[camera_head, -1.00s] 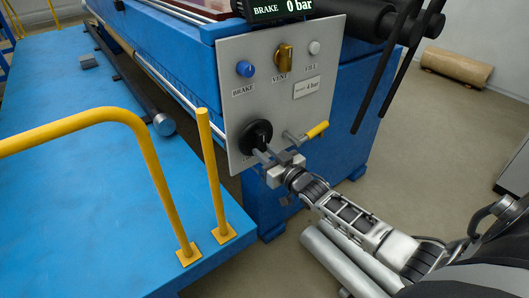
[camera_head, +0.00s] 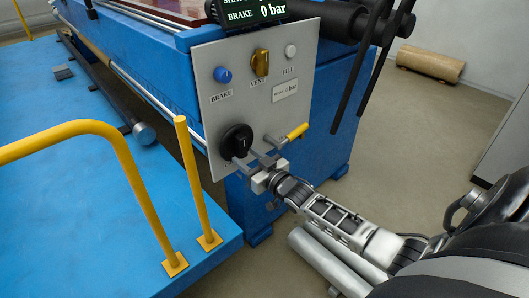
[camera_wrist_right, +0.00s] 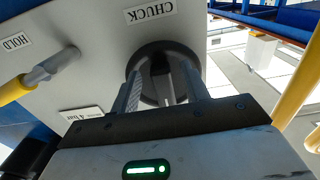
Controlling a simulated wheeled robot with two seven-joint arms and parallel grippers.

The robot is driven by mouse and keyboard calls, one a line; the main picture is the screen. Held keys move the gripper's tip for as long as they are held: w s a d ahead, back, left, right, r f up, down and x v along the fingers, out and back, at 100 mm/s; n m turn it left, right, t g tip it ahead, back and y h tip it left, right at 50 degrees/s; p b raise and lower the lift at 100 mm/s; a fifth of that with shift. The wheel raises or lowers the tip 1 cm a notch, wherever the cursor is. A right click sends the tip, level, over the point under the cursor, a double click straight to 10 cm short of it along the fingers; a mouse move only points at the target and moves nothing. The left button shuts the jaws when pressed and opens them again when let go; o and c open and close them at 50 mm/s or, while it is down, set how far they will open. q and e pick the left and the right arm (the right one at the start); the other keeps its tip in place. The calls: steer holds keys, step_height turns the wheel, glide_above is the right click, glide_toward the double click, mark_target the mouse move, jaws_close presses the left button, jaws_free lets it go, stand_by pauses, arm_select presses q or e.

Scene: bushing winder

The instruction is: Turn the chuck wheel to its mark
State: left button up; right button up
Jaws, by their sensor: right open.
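The chuck wheel (camera_head: 236,141) is a round black knob low on the grey control panel. A short pale line shows on its face in the head view. It also shows in the right wrist view (camera_wrist_right: 148,58), under an upside-down CHUCK label (camera_wrist_right: 150,11). My right gripper (camera_head: 252,159) is in front of the wheel, just below and right of it in the head view. In the wrist view its two fingers (camera_wrist_right: 162,82) are apart and point at the wheel, overlapping its face. I cannot tell whether they touch it. My left gripper is not in view.
A yellow-handled lever (camera_head: 297,131) sits close right of the wheel. Above are a blue BRAKE knob (camera_head: 222,74), a brass VENT knob (camera_head: 260,62) and a grey FILL button (camera_head: 291,51). The display (camera_head: 252,13) reads BRAKE 0 bar. A yellow rail (camera_head: 150,190) stands left.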

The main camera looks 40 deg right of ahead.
arm_select(q)
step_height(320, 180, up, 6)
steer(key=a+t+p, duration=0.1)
steer(key=p, duration=0.2)
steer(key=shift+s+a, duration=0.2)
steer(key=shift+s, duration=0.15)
arm_select(e)
steer(key=s+d, duration=0.1)
steer(key=s, duration=1.4)
steer(key=shift+s+d, duration=0.15)
arm_select(q)
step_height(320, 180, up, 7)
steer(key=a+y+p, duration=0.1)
steer(key=p, duration=1)
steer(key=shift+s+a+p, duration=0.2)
steer(key=shift+p, duration=0.15)
arm_select(e)
steer(key=s+a+r+g+y, duration=0.1)
steer(key=s+a+r+g, duration=0.2)
steer(key=a, duration=0.8)
steer(key=s+a+r+n+g+y, duration=0.1)
steer(key=s+a+r+g, duration=0.3)
steer(key=a, duration=0.7)
steer(key=a+v, duration=0.1)
steer(key=v, duration=0.3)
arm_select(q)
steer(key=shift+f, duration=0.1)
arm_select(e)
steer(key=shift+s, duration=0.15)
